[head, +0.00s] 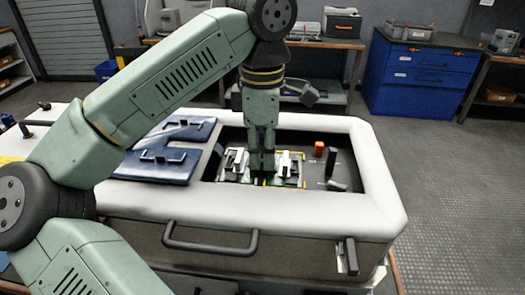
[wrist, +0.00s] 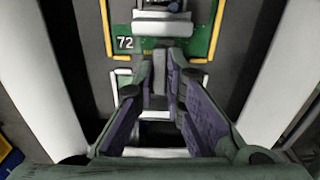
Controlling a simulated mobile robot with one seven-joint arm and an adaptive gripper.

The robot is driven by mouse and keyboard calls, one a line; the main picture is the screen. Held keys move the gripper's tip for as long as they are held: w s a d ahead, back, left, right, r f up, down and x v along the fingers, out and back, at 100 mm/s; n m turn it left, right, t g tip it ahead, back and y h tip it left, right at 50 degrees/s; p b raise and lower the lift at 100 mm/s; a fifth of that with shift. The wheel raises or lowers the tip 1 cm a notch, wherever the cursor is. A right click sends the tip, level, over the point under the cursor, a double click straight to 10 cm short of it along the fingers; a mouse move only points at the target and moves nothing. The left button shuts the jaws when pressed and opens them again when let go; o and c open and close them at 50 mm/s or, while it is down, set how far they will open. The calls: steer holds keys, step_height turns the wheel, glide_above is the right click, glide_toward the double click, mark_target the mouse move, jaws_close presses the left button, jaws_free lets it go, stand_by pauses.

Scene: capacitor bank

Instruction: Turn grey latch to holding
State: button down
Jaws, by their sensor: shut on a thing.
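My gripper (wrist: 160,78) points down into the open bay of the white-rimmed case. Its fingers are closed around a narrow grey piece, which appears to be the grey latch (wrist: 160,60), seen between the fingertips in the wrist view. In the head view my gripper (head: 262,170) stands between two silver-and-black fittings, and its fingers hide most of the latch. The latch's exact angle cannot be made out.
A silver fitting (head: 237,161) stands left of my gripper and another (head: 289,164) right of it. An orange knob (head: 319,147) and an upright black handle (head: 331,161) are farther right. The white rim (head: 366,185) surrounds the bay; a blue lid (head: 165,157) lies left.

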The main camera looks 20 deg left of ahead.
steer(key=shift+m, duration=0.3)
steer(key=c, duration=1.7)
jaws_free()
steer(key=shift+o, duration=0.2)
